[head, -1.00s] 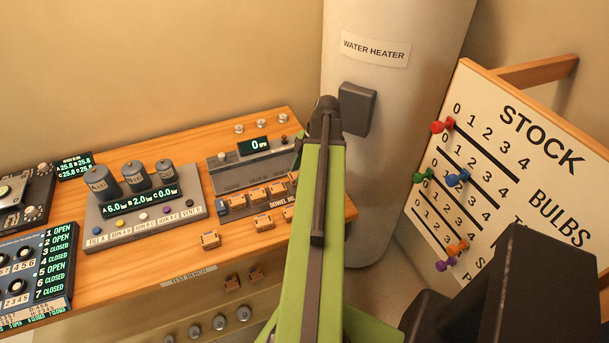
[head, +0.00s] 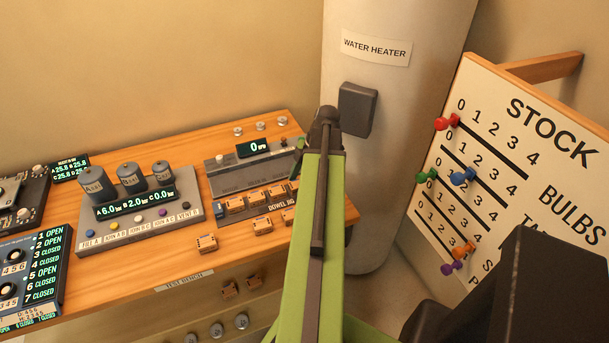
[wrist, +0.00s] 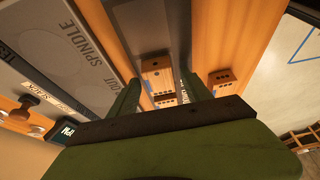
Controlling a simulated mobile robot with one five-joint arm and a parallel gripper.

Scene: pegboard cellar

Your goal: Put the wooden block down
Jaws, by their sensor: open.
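Several small wooden blocks with dark holes lie at the dowel jig on the bench. In the head view one block (head: 206,242) sits at the bench's front edge, left of the jig, and others form a row (head: 256,198). In the wrist view my gripper (wrist: 160,90) has its green fingers apart. A wooden block (wrist: 155,72) shows beyond and between them; I see no finger closed on it. Another block (wrist: 224,80) lies to the right. In the head view my green arm hides most of the gripper. I cannot tell which block the task means.
The wooden bench (head: 120,270) also carries a panel with three grey cylinders (head: 130,178) and a spindle readout (head: 253,148). A water heater (head: 395,140) stands behind my arm. A stock board (head: 540,150) with coloured pegs is at right.

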